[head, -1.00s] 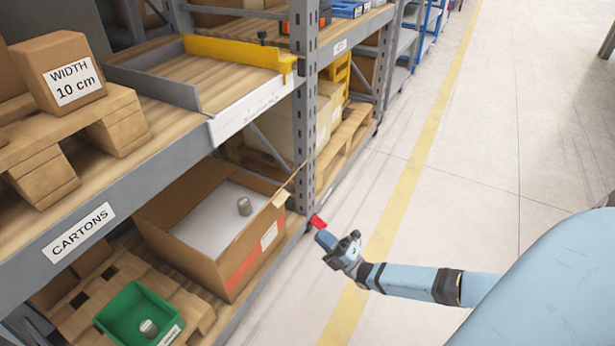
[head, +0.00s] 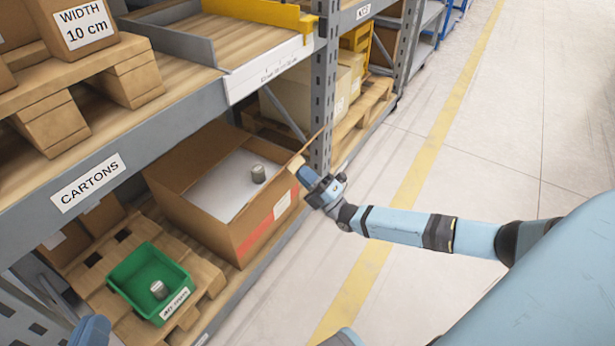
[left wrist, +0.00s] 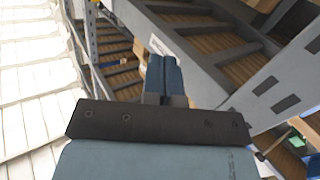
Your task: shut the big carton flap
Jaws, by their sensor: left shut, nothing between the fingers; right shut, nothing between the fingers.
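My left gripper (head: 92,328) shows partly at the bottom left, away from the carton. In the left wrist view its fingers (left wrist: 163,75) are together and empty.
A green bin (head: 128,277) with a metal cylinder stands on a pallet left of the carton. The grey shelf beam (head: 140,148) runs above the carton. A grey rack post (head: 322,100) stands just behind the flap. The aisle floor at right is clear.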

